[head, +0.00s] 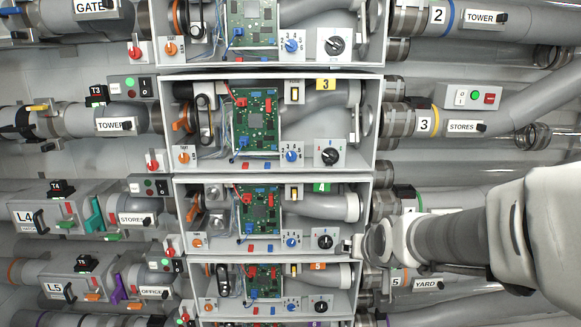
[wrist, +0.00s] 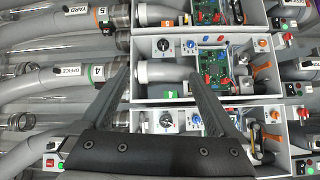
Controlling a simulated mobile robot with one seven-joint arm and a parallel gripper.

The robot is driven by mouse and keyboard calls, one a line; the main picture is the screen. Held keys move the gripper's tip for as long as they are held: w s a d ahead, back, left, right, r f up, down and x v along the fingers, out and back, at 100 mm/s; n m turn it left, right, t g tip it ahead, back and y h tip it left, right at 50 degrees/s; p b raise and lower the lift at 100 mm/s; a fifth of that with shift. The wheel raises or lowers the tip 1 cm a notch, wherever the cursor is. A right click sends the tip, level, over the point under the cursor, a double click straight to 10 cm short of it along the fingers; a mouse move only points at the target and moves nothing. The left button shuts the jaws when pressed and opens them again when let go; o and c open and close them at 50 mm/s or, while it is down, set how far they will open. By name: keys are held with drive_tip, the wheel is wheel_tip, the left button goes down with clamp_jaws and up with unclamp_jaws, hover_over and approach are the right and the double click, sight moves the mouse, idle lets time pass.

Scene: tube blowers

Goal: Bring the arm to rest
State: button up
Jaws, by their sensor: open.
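My arm (head: 450,238) reaches in from the right edge of the head view. Its far end lies at the right side of the bay with the green 4 label, in front of the pipes there. In the head view my gripper's fingers cannot be made out. In the wrist view my gripper (wrist: 160,75) shows two dark fingers spread wide apart, with nothing between them. Behind the fingers is an open blower box (wrist: 180,103), seen upside down, with a grey pipe, a dial and a green circuit board. I cannot tell whether the fingers touch anything.
Stacked blower boxes (head: 270,76) with boards, knobs and switches fill the middle. Levers and switch boxes, such as the red-green one (head: 475,97), stick out. Little free room shows near my arm.

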drive_tip(key=s+r+g, duration=0.2)
drive_tip(key=s, duration=0.9)
drive_tip(key=s+a+r+n+g+p, duration=0.1)
drive_tip(key=s+r+g, duration=0.1)
drive_tip(key=s, duration=0.9)
drive_tip(key=shift+s+r+n, duration=0.15)
drive_tip(key=shift+n, duration=0.15)
drive_tip(key=shift+a, duration=0.1)
